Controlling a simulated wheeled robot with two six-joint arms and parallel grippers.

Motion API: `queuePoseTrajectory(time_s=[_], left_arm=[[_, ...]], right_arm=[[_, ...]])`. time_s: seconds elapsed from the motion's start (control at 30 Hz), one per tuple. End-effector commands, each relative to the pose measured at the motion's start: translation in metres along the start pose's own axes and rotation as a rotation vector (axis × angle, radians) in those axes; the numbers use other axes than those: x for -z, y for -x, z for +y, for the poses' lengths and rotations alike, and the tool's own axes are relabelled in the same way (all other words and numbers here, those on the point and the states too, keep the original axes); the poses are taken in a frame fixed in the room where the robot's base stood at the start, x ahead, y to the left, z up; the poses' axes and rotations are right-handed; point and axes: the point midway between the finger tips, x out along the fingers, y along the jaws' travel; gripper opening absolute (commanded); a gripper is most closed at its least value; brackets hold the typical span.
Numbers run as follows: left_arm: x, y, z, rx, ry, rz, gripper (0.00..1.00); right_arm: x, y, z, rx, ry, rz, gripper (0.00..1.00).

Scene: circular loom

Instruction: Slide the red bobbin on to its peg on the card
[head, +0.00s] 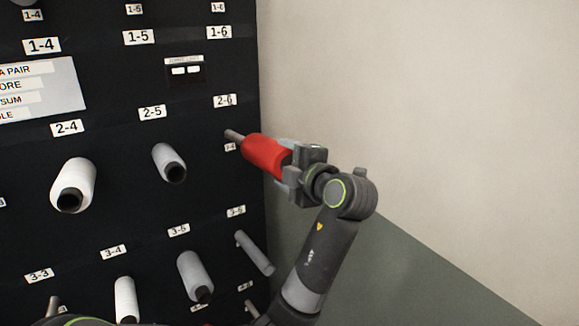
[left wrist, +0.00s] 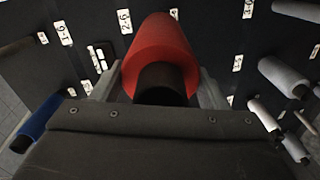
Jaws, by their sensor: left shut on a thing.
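The red bobbin (head: 265,156) is held by my left gripper (head: 294,170) at the right edge of the black card (head: 205,215). A grey peg (head: 235,136) below the label 2-6 (head: 225,101) shows between the card and the bobbin's far end. Peg and bobbin look in line, and the bobbin's far end seems to meet the peg. How much peg is inside the bobbin is hidden. In the left wrist view the red bobbin (left wrist: 160,50) shows its dark core end towards me, between the fingers. My right gripper is not in view.
A blue bobbin (left wrist: 40,117) shows in the left wrist view. A pale wall (head: 430,110) lies to the right.

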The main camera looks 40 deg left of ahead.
Motion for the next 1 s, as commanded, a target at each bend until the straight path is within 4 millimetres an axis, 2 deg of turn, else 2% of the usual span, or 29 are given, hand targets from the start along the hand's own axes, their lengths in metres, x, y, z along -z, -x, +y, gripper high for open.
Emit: queuePoseTrajectory(time_s=[0.6,1.0], left_arm=[[0.001,-0.029,0.001,-0.003,0.002,0.001,0.13],[0.001,-0.032,0.001,-0.003,0.002,0.001,0.13]], right_arm=[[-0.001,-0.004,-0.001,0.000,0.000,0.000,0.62],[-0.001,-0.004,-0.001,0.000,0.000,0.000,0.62]])
